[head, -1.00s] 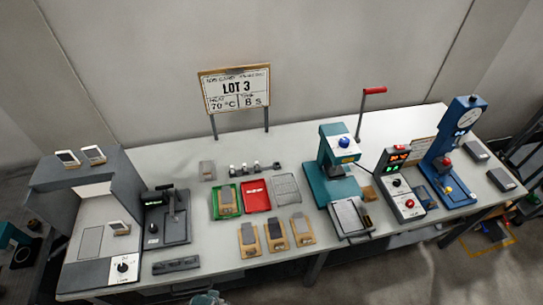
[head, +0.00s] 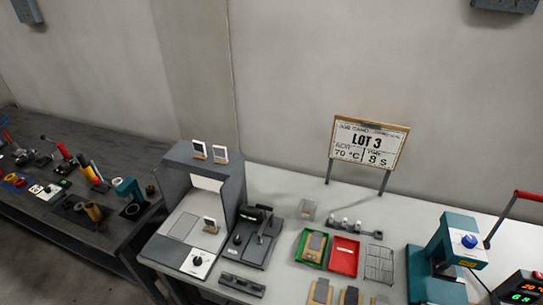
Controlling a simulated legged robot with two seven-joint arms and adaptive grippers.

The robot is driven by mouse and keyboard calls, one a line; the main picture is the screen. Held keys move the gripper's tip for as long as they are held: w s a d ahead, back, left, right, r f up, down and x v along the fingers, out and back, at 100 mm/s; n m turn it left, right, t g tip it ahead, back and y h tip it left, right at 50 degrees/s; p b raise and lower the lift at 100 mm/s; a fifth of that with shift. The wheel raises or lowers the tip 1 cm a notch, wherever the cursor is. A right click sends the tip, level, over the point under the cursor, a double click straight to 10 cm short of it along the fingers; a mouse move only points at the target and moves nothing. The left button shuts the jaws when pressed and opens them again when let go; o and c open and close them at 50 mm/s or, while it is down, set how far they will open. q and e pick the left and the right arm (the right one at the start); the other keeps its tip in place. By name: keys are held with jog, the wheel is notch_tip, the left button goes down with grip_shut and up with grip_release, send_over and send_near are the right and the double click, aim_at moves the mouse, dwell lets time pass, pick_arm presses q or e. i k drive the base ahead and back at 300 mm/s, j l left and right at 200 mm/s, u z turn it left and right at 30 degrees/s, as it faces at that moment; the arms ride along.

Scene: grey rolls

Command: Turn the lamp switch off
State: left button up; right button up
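A grey light booth (head: 200,170) stands at the left end of the white table. A white panel with a black rotary knob (head: 197,261) is at its front right corner; this looks like the lamp switch. The knob's marks are too small to read, so I cannot tell its setting. The booth's inside back wall shows a bright white patch (head: 207,184). Neither of my grippers is in view.
A black device (head: 259,240) stands right of the booth, with a dark bar (head: 242,285) in front. Further right are a green tray (head: 312,263), a red tray (head: 344,257) and a teal press (head: 450,250). A dark bench (head: 60,215) with tools is at the left.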

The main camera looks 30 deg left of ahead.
aim_at(198, 261)
jog(key=u, duration=1.75)
